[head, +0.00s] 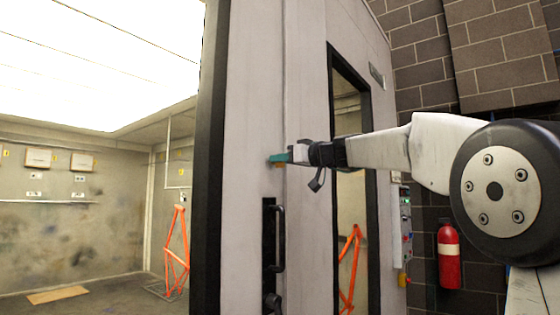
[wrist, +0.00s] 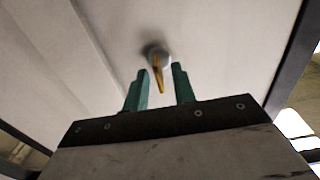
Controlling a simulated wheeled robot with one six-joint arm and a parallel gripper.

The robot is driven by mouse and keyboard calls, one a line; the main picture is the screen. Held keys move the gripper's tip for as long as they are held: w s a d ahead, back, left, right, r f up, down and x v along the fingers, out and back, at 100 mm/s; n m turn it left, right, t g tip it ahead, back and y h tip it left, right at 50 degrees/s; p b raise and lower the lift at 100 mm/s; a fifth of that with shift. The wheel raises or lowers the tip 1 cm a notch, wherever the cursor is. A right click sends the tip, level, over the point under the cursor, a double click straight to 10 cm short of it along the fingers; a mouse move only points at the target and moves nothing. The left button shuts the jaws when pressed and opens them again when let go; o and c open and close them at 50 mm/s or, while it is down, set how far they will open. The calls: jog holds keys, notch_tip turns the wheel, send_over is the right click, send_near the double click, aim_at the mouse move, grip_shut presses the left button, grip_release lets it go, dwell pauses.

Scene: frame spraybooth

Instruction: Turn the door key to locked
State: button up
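The door key (wrist: 158,80) is brass-coloured and sits in a round grey lock (wrist: 155,53) on the pale door, in the wrist view. My gripper (wrist: 160,82) has its two green fingers apart, one on each side of the key, with gaps showing between fingers and key. In the head view my gripper (head: 278,158) is at the door (head: 255,100) face, above the black handle (head: 275,240). There the key is mostly hidden by the fingers; a small orange-brown bit shows beneath them.
The door has a tall window (head: 350,110) right of the handle. A control panel (head: 405,225) and a red fire extinguisher (head: 448,257) are on the right by the brick wall. The lit booth at left holds an orange frame (head: 176,250) and a board (head: 57,295) on the floor.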

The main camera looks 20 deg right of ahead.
jog(key=shift+w+a, duration=0.25)
jog(key=shift+w, duration=0.05)
grip_shut()
